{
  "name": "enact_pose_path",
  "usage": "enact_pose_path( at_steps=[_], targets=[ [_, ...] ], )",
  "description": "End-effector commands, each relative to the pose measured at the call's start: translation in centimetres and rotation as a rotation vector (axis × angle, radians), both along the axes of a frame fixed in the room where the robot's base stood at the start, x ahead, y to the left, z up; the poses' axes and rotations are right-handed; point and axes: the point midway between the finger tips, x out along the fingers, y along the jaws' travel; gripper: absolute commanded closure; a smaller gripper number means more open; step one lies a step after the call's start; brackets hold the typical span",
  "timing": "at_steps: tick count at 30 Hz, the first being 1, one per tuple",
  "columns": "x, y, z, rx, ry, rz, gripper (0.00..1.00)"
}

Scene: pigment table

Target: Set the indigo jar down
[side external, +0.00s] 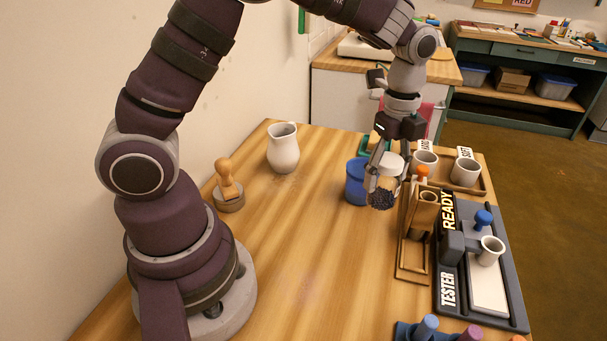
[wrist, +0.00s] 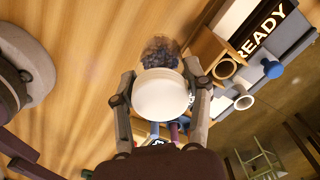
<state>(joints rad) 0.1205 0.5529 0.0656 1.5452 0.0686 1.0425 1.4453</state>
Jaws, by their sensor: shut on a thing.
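The indigo jar (side external: 381,199) looks like a clear jar with dark blue contents at its bottom and a white lid. It hangs slightly tilted between the fingers of my gripper (side external: 387,172) in the side view. My gripper is shut on it near the lid. In the wrist view, the white lid (wrist: 161,95) sits between the two fingers and hides most of the jar, with dark contents (wrist: 160,50) showing beyond it. I cannot tell whether the jar's base touches the wooden table (side external: 300,240).
A blue cup (side external: 355,188) stands just left of the jar. A wooden stand (side external: 412,262) is close on the right, beside the dark tester board (side external: 512,312). A tray (side external: 482,186) with cups is behind. A white pitcher (side external: 283,150) and a stamp (side external: 228,185) stand left. The front middle table is clear.

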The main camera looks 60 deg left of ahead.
Motion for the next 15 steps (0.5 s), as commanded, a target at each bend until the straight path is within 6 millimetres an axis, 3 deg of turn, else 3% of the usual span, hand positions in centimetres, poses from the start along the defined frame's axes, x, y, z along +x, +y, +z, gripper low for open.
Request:
enact_pose_path(
  at_steps=[5, 8, 12, 15],
  targets=[
    [-1.3, -2.4, 1.6, -0.004, 0.0, -0.007, 0.9],
    [-3.7, -5.5, 1.4, -0.007, 0.004, -0.01, 0.9],
    [-8.5, -9.3, 0.8, -0.006, 0.005, -0.013, 0.9],
    [-11.7, -10.7, 0.4, -0.004, 0.003, -0.012, 0.9]
  ],
)
